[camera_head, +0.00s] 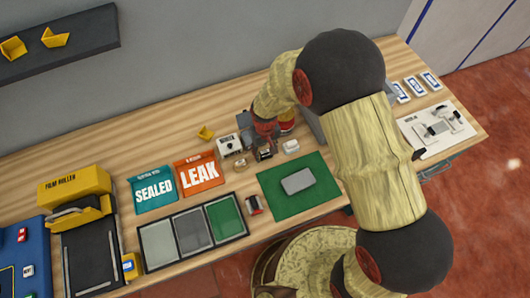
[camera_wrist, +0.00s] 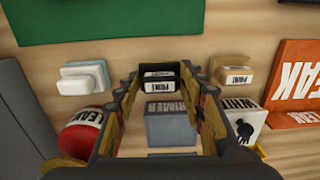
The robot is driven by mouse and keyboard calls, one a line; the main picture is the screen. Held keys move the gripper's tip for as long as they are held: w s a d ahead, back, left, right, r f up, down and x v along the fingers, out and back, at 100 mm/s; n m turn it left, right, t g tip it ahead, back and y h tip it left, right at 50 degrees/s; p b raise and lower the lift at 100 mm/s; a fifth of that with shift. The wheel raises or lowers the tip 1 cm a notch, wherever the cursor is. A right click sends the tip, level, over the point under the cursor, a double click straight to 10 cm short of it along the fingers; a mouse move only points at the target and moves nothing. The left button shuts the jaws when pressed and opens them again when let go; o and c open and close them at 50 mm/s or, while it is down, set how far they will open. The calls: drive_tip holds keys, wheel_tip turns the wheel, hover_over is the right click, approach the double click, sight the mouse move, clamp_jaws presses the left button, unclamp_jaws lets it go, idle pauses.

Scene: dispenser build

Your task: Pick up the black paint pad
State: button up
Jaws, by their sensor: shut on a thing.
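The black paint pad (camera_wrist: 158,84) is a small black block with a white label, upside down in the wrist view. It lies between the fingertips of my gripper (camera_wrist: 160,76), which is shut on it. In the head view the pad (camera_head: 264,154) is just below my gripper (camera_head: 263,142), at the table's middle. I cannot tell whether it touches the tabletop. A white pad (camera_wrist: 85,77) lies to its left and a tan pad (camera_wrist: 234,70) to its right in the wrist view, both apart from it.
A grey primer block (camera_wrist: 172,128) shows between my fingers. A red leak can (camera_wrist: 80,132) and a white box (camera_wrist: 241,118) flank the gripper. A green mat (camera_head: 278,207) with a grey plate (camera_head: 298,181) and an orange LEAK bin (camera_head: 199,176) are nearby.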

drive_tip(key=s+d+r+p, duration=0.2)
drive_tip(key=s+d+r, duration=0.6)
drive_tip(key=s+r, duration=0.3)
drive_tip(key=shift+d+r, duration=0.3)
drive_tip(key=shift+r, duration=0.1)
idle(0.5)
